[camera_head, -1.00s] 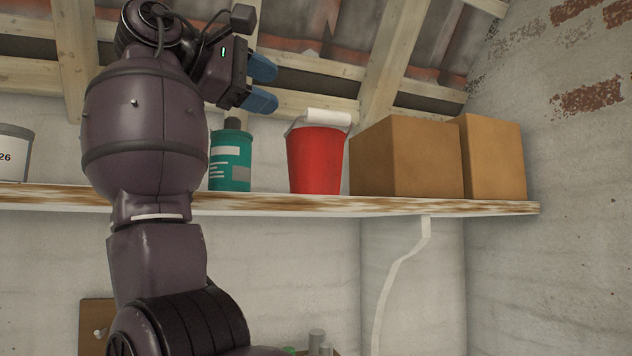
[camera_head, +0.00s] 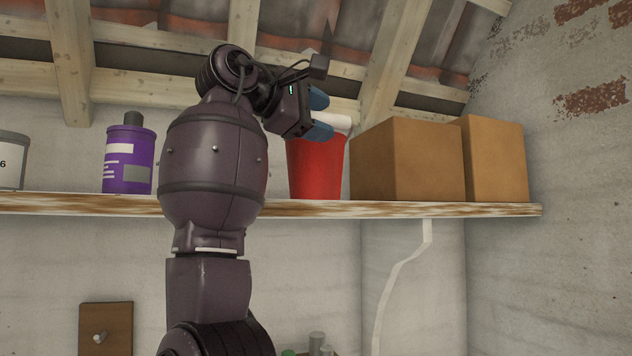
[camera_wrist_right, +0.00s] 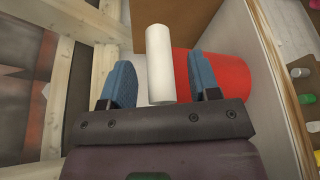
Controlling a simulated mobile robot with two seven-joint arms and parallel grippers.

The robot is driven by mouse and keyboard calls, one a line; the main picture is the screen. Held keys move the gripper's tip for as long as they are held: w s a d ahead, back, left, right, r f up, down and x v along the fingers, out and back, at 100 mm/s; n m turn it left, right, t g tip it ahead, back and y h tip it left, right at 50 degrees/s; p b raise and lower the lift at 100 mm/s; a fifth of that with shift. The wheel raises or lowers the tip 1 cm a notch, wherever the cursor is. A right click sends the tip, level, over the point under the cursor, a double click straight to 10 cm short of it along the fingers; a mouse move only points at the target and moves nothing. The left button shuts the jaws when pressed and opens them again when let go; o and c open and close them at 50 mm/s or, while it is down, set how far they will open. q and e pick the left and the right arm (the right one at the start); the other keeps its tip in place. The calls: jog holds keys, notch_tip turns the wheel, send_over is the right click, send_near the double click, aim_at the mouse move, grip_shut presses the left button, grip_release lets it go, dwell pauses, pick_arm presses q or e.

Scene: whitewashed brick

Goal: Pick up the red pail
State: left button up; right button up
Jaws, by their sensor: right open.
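The red pail (camera_head: 318,168) stands upright on the shelf (camera_head: 400,209). Its white roll-shaped handle grip (camera_head: 336,122) is at the top. My right gripper (camera_head: 319,115) is open at the pail's top, in front of part of its rim. In the right wrist view the white grip (camera_wrist_right: 160,62) lies between the two blue fingers of my gripper (camera_wrist_right: 160,82), with a gap on each side. The red pail (camera_wrist_right: 232,80) shows behind the right finger. My left gripper is not in view.
Cardboard boxes (camera_head: 405,160) stand just right of the pail. A purple bottle (camera_head: 127,165) and a grey-white can (camera_head: 10,165) stand at the left of the shelf. Sloping roof beams (camera_head: 395,60) are close above and behind my gripper.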

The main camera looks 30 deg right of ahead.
jog(key=shift+d, duration=0.15)
grip_shut()
jog(key=shift+r, duration=0.1)
dwell(0.4)
